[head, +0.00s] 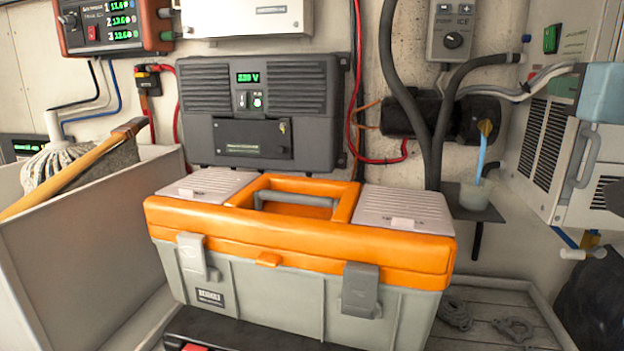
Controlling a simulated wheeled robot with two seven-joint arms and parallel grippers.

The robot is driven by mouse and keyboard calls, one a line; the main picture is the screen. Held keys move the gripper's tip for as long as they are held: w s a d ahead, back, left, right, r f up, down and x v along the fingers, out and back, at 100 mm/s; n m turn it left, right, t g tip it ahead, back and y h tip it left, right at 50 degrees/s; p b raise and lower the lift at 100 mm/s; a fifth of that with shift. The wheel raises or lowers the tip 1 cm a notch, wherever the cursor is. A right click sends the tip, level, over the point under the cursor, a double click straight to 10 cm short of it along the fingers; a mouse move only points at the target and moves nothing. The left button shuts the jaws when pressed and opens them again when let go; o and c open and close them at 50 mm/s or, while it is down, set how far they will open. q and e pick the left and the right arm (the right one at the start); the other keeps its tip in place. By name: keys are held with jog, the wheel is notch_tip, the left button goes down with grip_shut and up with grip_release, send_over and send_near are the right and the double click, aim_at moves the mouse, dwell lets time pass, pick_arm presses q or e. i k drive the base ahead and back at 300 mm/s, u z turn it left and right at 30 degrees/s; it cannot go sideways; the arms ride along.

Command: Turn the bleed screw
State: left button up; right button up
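I cannot pick out the bleed screw for certain. A black cylindrical unit (400,117) with hoses is fixed to the back wall, right of centre. Beside it, a thin light-blue stick (482,155) with a dark yellow top stands in a translucent cup (474,197) on a small dark shelf. At the right, a small whitish fitting (580,254) sits below the white louvred unit (545,150). I cannot make out the fingers of my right gripper. My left gripper does not show.
A large grey toolbox with an orange lid (300,240) fills the middle foreground. A pale bin (85,255) with a mop (55,160) stands at left. Coiled rope (455,312) lies on the floor at right, near a dark bag-like shape (592,300). A dark charger (262,115) hangs behind.

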aim_at(486, 127)
jog(key=k, duration=1.25)
